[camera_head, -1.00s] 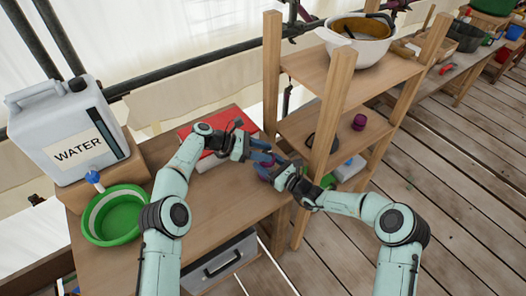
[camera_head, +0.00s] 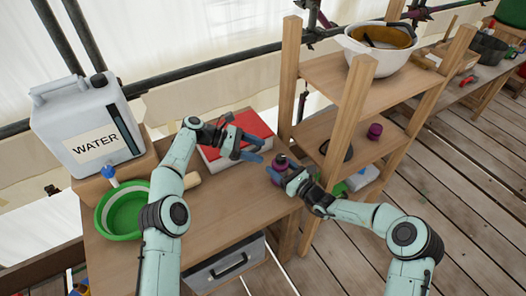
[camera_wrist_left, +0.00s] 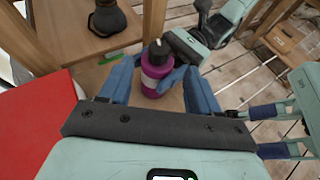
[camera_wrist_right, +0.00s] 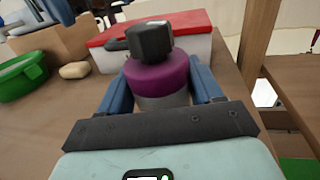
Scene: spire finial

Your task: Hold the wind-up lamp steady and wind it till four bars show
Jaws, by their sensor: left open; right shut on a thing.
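The wind-up lamp (camera_head: 280,163) stands upright at the right part of the wooden table, with a purple body and a black knob on top. My right gripper (camera_head: 277,176) is shut around its body; the right wrist view shows the purple lamp (camera_wrist_right: 160,75) between the blue fingers, its knob (camera_wrist_right: 149,40) above them. My left gripper (camera_head: 258,150) is open and empty, just left of the lamp and apart from it. In the left wrist view the lamp (camera_wrist_left: 156,72) shows beyond the open fingers. No charge bars can be made out on the lamp.
A red-lidded white box (camera_head: 238,135) lies behind the left gripper. A green basin (camera_head: 122,212) and a water canister (camera_head: 85,125) are at the left. A wooden shelf (camera_head: 350,125) rises close on the right. The table front is clear.

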